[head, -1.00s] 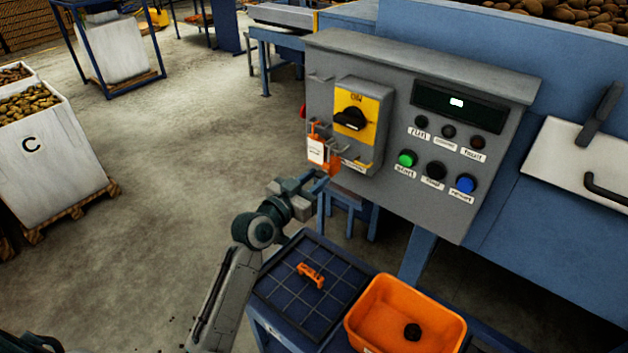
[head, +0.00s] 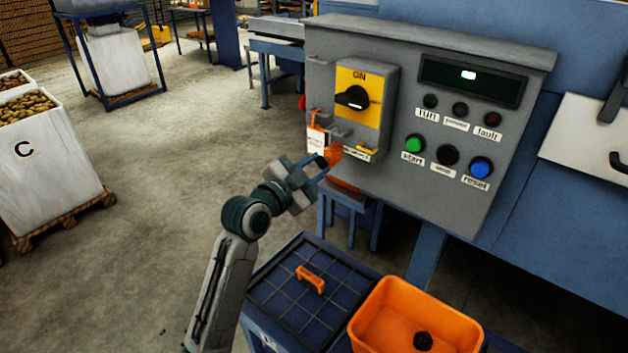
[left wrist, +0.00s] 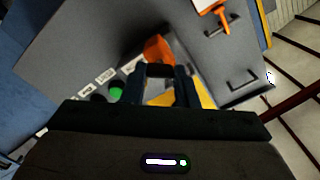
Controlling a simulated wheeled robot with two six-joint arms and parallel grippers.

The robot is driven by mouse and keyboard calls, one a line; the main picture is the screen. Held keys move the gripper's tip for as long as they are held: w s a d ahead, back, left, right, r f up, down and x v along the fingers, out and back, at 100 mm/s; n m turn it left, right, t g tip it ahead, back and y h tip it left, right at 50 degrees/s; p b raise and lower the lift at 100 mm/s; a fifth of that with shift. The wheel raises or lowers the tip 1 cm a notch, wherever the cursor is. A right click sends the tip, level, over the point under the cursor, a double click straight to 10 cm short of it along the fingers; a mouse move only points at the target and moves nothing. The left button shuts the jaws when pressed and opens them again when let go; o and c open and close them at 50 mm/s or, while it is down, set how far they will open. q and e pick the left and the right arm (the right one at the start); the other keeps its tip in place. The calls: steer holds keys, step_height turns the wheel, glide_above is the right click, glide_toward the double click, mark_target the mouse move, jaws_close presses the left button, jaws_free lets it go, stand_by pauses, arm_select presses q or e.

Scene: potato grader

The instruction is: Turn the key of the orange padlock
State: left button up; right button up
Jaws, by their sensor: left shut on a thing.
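The orange padlock (head: 334,153) hangs low on the grey control panel, below the yellow switch plate, and is partly covered by my gripper. It also shows in the left wrist view (left wrist: 157,46), just beyond my fingertips. My left gripper (head: 322,163) is at the padlock's near face, with its wrist rolled at a slant. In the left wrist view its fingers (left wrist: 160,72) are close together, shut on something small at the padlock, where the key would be. The key itself is hidden between the fingertips. My right gripper is out of view.
A white tag (head: 316,141) on an orange holder hangs left of the padlock. The black rotary switch (head: 352,98) is above. Green, black and blue buttons are to the right. Below stand a blue gridded tray (head: 283,311) with an orange clip and an orange bin (head: 370,329).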

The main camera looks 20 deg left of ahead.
arm_select(q)
steer(key=shift+m+b, duration=3.35)
steer(key=shift+m, duration=1.75)
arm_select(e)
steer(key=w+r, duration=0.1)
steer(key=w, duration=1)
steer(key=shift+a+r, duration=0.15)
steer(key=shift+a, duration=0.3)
arm_select(q)
steer(key=o, duration=1)
steer(key=shift+s, duration=0.1)
